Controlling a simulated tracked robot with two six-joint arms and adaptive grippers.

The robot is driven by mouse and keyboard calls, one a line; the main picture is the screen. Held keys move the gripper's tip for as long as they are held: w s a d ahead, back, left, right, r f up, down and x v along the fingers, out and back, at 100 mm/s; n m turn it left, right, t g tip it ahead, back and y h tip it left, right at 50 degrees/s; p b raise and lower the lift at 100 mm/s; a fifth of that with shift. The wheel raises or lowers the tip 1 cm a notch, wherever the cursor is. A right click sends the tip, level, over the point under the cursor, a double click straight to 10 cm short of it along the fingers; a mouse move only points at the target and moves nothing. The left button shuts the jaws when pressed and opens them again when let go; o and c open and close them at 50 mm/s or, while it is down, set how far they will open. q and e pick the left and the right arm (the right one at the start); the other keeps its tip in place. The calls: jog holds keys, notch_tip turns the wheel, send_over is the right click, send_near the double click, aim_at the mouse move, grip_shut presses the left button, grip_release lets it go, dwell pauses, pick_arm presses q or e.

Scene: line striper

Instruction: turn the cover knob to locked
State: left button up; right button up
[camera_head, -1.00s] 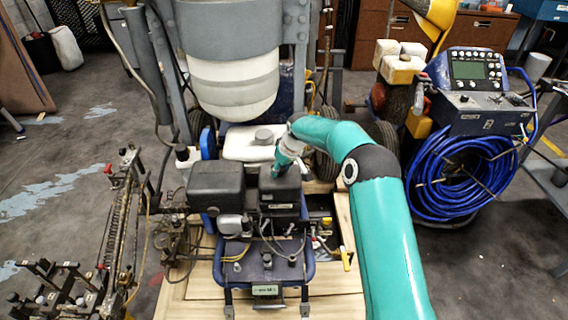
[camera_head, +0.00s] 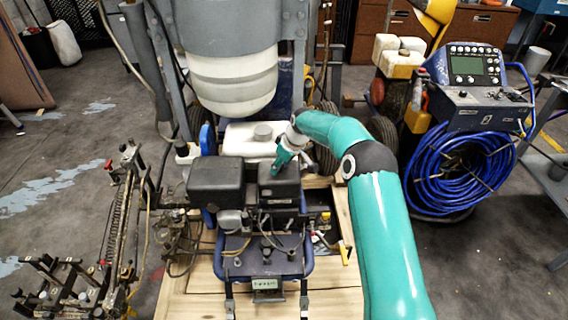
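The line striper's engine stands at the centre on a wooden pallet, with two black box-shaped covers side by side. The right black cover (camera_head: 279,182) lies under my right gripper (camera_head: 280,163). The teal gripper points down and left at the back edge of that cover. It is small and partly turned away, so I cannot tell its opening or whether it touches anything. I cannot make out the cover knob; it may be hidden at the gripper. The left black cover (camera_head: 215,181) is clear of the arm. My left gripper is not in view.
A white tank with a grey cap (camera_head: 262,131) stands just behind the covers. A large grey and white hopper (camera_head: 232,75) hangs above. A blue hose coil (camera_head: 460,168) and control box (camera_head: 475,66) stand right. A spring-and-rod frame (camera_head: 115,215) stands left.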

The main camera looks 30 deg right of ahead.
jog(key=shift+o, duration=0.7)
jog(key=shift+w+r, duration=0.1)
jog(key=shift+r, duration=0.15)
jog(key=shift+r, duration=0.3)
jog(key=v, duration=1.1)
jog(key=shift+s, duration=0.25)
jog(key=shift+f, duration=0.1)
